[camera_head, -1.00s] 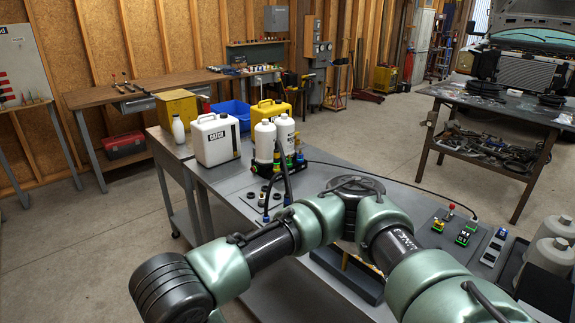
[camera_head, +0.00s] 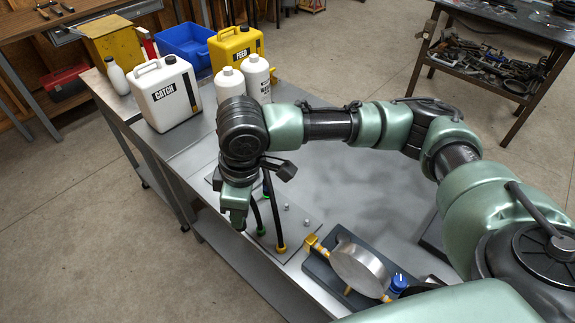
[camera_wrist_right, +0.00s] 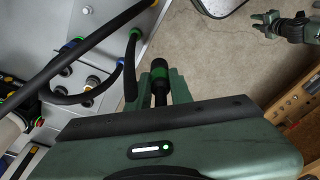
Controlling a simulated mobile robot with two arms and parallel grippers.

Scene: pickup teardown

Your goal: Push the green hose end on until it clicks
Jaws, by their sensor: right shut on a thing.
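A panel with several hose fittings (camera_head: 310,225) lies on the grey bench. A black hose with a green end (camera_head: 262,231) stands on it, and a hose with a yellow end (camera_head: 281,248) is beside it. A green-ringed fitting with a black hose also shows in the right wrist view (camera_wrist_right: 135,33). My right gripper (camera_head: 237,222) points down just left of the green end, shut on a dark cylindrical piece (camera_wrist_right: 160,72); I cannot tell whether it is a hose end. My left gripper (camera_wrist_right: 264,23) shows only in the right wrist view, apparently open, away over the floor.
White bottles (camera_head: 229,86), the CATCH can (camera_head: 168,95) and the yellow FEED can (camera_head: 236,50) stand behind my right arm. A fixture with a round metal disc (camera_head: 360,268) and blue knob lies at the right. Open floor is left of the bench.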

